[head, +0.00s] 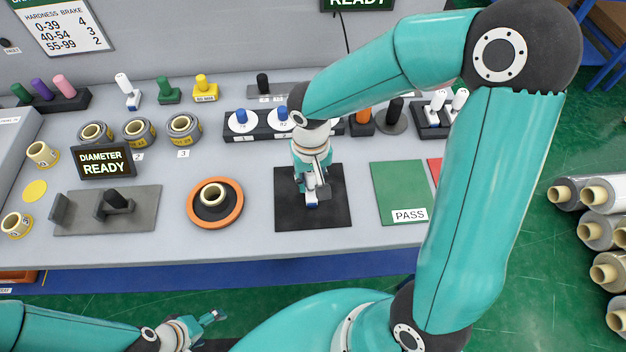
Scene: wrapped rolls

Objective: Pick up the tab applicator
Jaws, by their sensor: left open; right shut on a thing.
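My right gripper (311,190) points down over the black square mat (335,215) in the middle of the table. It is shut on a small blue-and-white tool (312,203), mostly hidden by the fingers. This may be the tab applicator, but too little of it shows to be sure. I cannot tell whether its lower end touches the mat. My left gripper (214,317) is open and empty, low in front of the table's front edge.
An orange ring holder (233,212) with a roll (213,195) stands left of the mat. A grey fixture (140,222) is further left, and a green PASS pad (392,180) is right. Behind stand a dark rack (262,132) and several wrapped rolls (137,132).

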